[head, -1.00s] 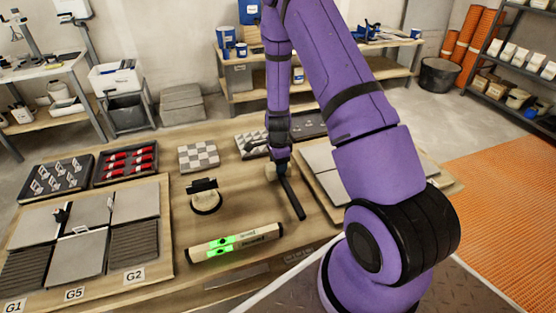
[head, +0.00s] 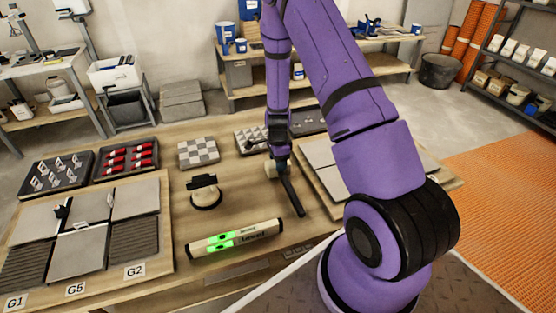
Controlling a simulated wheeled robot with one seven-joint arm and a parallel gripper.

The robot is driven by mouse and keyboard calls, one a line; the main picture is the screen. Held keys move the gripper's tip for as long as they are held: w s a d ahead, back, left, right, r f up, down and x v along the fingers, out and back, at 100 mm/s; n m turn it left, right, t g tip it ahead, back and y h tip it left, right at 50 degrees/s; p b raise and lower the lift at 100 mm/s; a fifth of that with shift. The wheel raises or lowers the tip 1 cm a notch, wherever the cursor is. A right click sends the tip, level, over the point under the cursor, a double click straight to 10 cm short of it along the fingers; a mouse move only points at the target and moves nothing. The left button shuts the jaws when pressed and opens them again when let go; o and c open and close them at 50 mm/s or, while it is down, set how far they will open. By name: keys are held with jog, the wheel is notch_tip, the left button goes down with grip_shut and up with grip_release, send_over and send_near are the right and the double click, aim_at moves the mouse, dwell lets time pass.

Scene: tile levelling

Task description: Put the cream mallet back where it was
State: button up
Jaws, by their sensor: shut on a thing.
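The mallet lies low over or on the wooden table, its cream head (head: 270,170) at the left and its dark handle (head: 292,196) slanting toward the near right. My gripper (head: 279,157) reaches down from above and is shut on the mallet near its head. The fingers and part of the head are hard to make out, and I cannot tell whether the mallet touches the table.
A suction cup (head: 205,194) and a level with green displays (head: 235,239) stand left of the mallet. Tiled boards lie left (head: 83,240) and right (head: 318,152). Trays of clips (head: 58,176) and red wedges (head: 125,160) sit at back left. Bare table surrounds the suction cup.

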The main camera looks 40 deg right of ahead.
jog(key=shift+f, duration=0.15)
jog(key=o, duration=1.4)
